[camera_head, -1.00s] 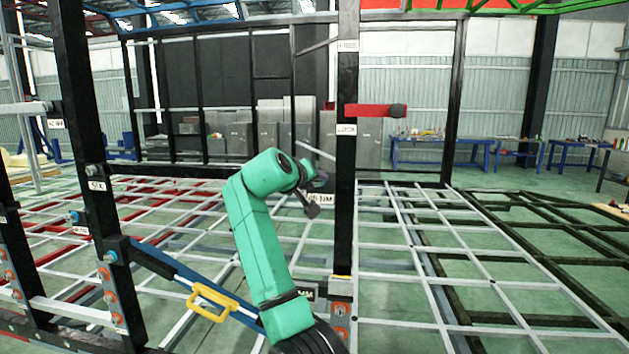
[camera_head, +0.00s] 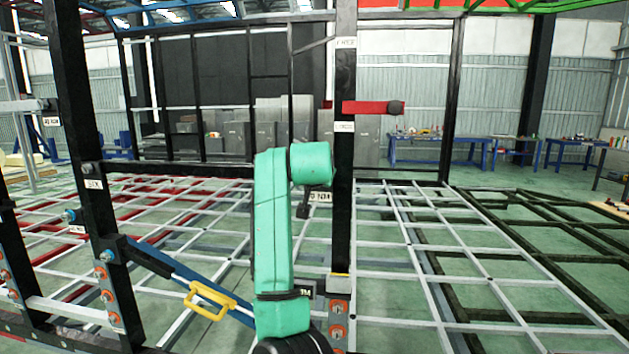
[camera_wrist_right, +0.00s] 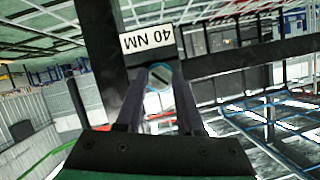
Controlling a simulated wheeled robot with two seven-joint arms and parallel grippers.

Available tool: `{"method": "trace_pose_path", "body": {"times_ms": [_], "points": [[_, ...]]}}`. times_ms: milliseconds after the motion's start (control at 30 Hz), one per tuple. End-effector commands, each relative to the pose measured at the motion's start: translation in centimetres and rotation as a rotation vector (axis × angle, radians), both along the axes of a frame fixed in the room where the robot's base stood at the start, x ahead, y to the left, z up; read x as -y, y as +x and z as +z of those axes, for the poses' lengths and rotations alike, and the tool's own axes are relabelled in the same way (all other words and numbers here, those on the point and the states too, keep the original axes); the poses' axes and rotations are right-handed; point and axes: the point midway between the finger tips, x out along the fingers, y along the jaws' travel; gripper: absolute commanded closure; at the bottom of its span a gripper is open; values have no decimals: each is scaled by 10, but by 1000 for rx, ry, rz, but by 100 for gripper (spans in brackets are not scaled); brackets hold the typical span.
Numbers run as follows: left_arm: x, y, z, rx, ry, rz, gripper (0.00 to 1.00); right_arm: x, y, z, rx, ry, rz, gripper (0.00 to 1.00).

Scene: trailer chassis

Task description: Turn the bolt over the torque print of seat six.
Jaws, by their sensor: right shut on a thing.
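The bolt sits at a dark frame member beside a white plate (camera_wrist_right: 148,40) that reads 40 NM, upside down in this view. In the head view my green right arm (camera_head: 275,230) stands at the centre, its wrist bent toward the middle post; the fingers cannot be made out there. A white SIX plate (camera_head: 94,184) is on the left black post, with bolts lower down. My left gripper is not in view.
The middle black post (camera_head: 343,220) stands just right of my arm, with a red lever (camera_head: 370,108) near its top. A blue bar with a yellow handle (camera_head: 208,299) slopes left of my arm. The white floor grid (camera_head: 450,250) spreads right. Blue workbenches (camera_head: 440,148) stand behind.

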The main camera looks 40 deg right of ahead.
Motion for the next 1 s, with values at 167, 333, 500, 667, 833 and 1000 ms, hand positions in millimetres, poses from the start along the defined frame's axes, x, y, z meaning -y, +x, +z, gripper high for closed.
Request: {"method": "trace_pose_path", "body": {"times_ms": [167,333,500,667,833,1000], "points": [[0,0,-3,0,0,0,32,-1,0,-6,76,78,0,100],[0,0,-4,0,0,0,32,0,-1,-6,130,121,-1,100],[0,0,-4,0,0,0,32,0,-1,-5,156,142,-1,100],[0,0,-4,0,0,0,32,0,-1,-5,163,146,-2,100],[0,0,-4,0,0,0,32,0,-1,-5,163,146,-2,100],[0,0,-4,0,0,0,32,0,-1,-5,163,145,-2,40]]}}
